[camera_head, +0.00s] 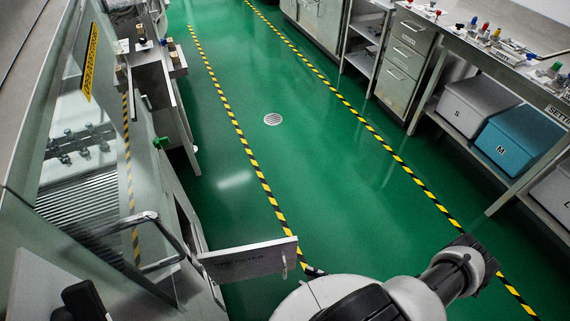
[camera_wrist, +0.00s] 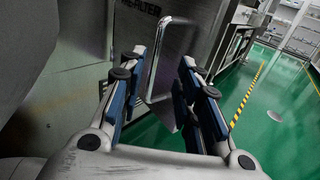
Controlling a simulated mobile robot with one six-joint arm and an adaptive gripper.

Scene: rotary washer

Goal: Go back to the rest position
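My gripper (camera_wrist: 163,62) shows in the wrist view with its two blue-padded fingers spread apart. A bent metal handle (camera_wrist: 178,22) on a grey panel shows beyond and between the fingers. The fingers are not closed on it, and I cannot tell how near it is. In the head view, a grey panel lettered "FILTER" (camera_head: 246,260) sticks out from the washer (camera_head: 187,245) at the lower left, with a small handle (camera_head: 284,266) on its face. My arm comes in at the bottom right; my fingers cannot be made out there.
The green floor (camera_head: 290,165) between the yellow-black tape lines is clear, with a round drain (camera_head: 272,119). A bench (camera_head: 500,55) with small coloured items stands at right, over a grey bin (camera_head: 480,105) and a blue bin (camera_head: 520,140). A metal washer handle (camera_head: 140,222) juts out at left.

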